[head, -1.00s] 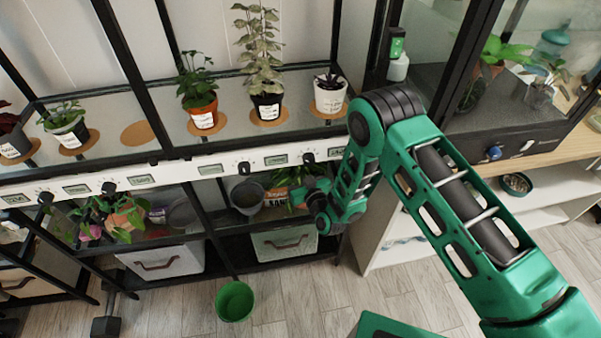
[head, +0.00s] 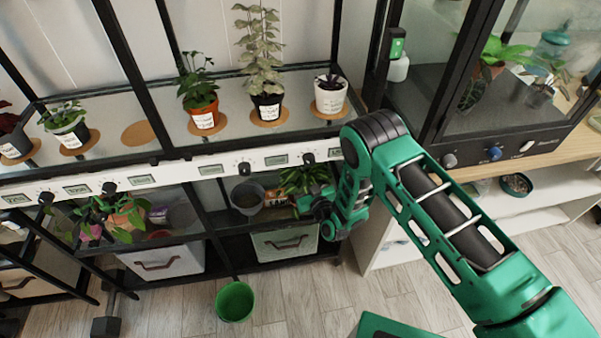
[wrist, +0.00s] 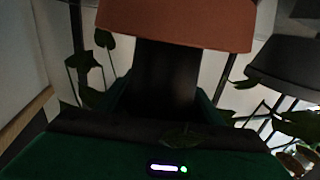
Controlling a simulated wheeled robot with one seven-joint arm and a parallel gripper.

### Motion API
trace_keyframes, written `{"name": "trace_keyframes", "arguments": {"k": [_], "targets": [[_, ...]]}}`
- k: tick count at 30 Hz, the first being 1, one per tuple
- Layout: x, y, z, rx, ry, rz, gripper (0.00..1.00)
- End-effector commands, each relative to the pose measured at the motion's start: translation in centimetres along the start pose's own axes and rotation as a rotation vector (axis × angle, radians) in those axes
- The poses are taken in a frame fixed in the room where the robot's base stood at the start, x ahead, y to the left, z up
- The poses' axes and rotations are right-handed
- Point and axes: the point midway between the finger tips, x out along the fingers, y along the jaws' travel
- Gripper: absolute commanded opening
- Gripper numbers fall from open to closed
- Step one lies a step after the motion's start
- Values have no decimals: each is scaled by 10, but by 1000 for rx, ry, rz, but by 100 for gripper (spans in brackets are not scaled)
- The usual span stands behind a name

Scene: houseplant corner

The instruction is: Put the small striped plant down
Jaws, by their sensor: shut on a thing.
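My gripper (head: 318,207) is at the lower shelf, below the right part of the control strip. In the wrist view a terracotta-coloured pot (wrist: 175,22) is close in front, with its broad rim at the top and a dark, shaded part below between the fingers. My gripper is shut on it. In the head view long green leaves (head: 302,180) stand just above and behind my gripper. They look like the held plant, but the pot is hidden there and stripes are too small to tell. I cannot tell whether its base touches the shelf.
A dark grey pot (head: 247,198) stands left of my gripper on the lower shelf. Several potted plants stand on the upper shelf, where one cork mat (head: 148,133) is bare. A green bucket (head: 234,301) is on the floor. A white bin (head: 285,243) is below the lower shelf.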

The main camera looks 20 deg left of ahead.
Motion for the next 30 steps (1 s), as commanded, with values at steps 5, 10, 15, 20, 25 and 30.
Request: {"name": "trace_keyframes", "arguments": {"k": [5,10,15,20,25,30], "targets": [[0,0,3,0,0,0,79],[0,0,2,0,-1,1,80],[0,1,0,0,0,1,80],[-14,0,-1,-2,-4,-1,80],[-46,0,-1,-4,-5,-2,80],[-81,1,-1,-2,-5,0,80]]}}
